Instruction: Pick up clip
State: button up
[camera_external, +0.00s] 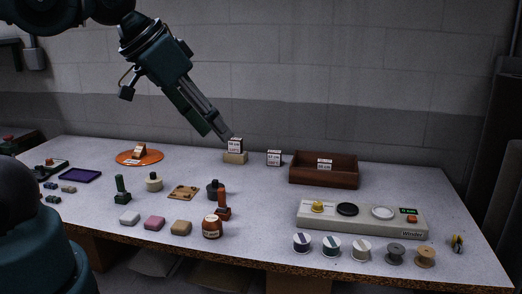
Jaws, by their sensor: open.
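No thing is plainly recognisable as the clip. My gripper (222,132) is above the back middle of the table, tilted down to the right. It is open and appears empty, far to the left of the yellow item. Its fingertips appear close to a small labelled box on a tan block (235,158), but I cannot tell whether they touch.
A brown wooden box (345,182) stands at the back right. A grey winder base (335,218) lies in front of it, with several spools along the front edge. Jars, stamps and coloured blocks fill the middle. An orange dish (126,158) and purple tray (91,176) are left.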

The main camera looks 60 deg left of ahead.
dwell(0.4)
jog(key=w+d+m+g+h, duration=0.15)
jog(key=w+d, duration=0.25)
jog(key=w, duration=0.6)
jog(key=w+d+m, duration=0.2)
jog(key=w+d, duration=0.3)
jog(key=w, duration=0.5)
jog(key=w+d+m+g, duration=0.15)
jog(key=w+d, duration=0.25)
jog(key=w, duration=0.7)
jog(key=w+d+f+m+g, duration=0.1)
jog(key=w+d+f+m, duration=0.1)
jog(key=w+d+f, duration=0.6)
jog(key=w+d+f+m+g+h, duration=0.1)
jog(key=w+d+f+m, duration=0.2)
jog(key=w+d+f, duration=0.6)
jog(key=shift+w+f, duration=1.65)
jog(key=shift+f, duration=1.45)
jog(key=shift+d, duration=0.1)
